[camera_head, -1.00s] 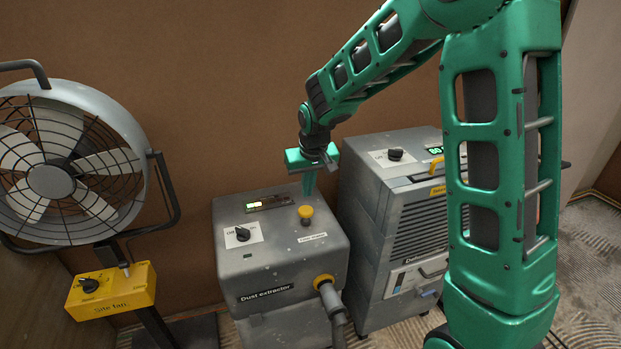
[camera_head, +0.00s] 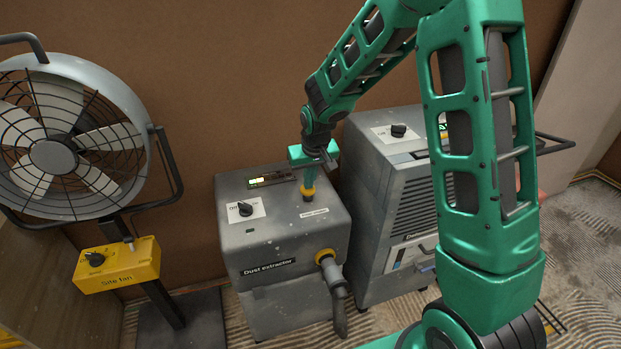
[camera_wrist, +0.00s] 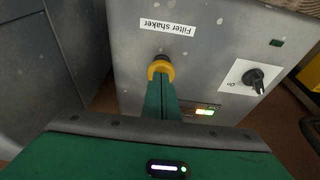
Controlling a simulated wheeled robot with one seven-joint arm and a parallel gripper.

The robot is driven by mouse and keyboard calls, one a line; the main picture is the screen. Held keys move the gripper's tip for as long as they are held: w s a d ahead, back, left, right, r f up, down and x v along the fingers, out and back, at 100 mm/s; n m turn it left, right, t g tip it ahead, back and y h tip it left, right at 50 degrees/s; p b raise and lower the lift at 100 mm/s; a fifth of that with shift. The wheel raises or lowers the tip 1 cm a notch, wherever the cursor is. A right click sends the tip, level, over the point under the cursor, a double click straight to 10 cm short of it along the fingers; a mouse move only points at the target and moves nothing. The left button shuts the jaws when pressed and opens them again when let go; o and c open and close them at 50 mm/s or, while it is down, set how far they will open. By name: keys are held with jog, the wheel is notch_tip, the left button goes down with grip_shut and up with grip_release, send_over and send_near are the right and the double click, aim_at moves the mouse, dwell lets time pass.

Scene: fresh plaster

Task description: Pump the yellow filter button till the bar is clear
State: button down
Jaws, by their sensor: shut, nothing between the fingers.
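The yellow filter button (camera_head: 308,194) is on top of the grey dust extractor (camera_head: 290,240). In the wrist view the button (camera_wrist: 159,66) sits below a "Filter shaker" label (camera_wrist: 167,27). My gripper (camera_head: 309,187) is shut and empty, pointing down with its fingertips at the button; they appear to touch it and partly hide it. The bar display (camera_head: 271,180) is on the extractor's top, left of the button. It is partly lit yellow-green at its left end. In the wrist view the bar (camera_wrist: 206,112) shows a lit green section.
A dial (camera_head: 245,208) is on the extractor's top, left of the button. A hose (camera_head: 335,285) leaves its front. A taller grey machine (camera_head: 385,190) stands close on the right. A fan (camera_head: 60,150) with a yellow "Site fan" box (camera_head: 118,266) stands left.

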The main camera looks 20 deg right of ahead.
jog(key=shift+s+f, duration=0.1)
jog(key=shift+f, duration=0.9)
notch_tip(320, 180, up, 5)
jog(key=shift+f, duration=0.1)
jog(key=v, duration=0.9)
jog(key=shift+r, duration=0.3)
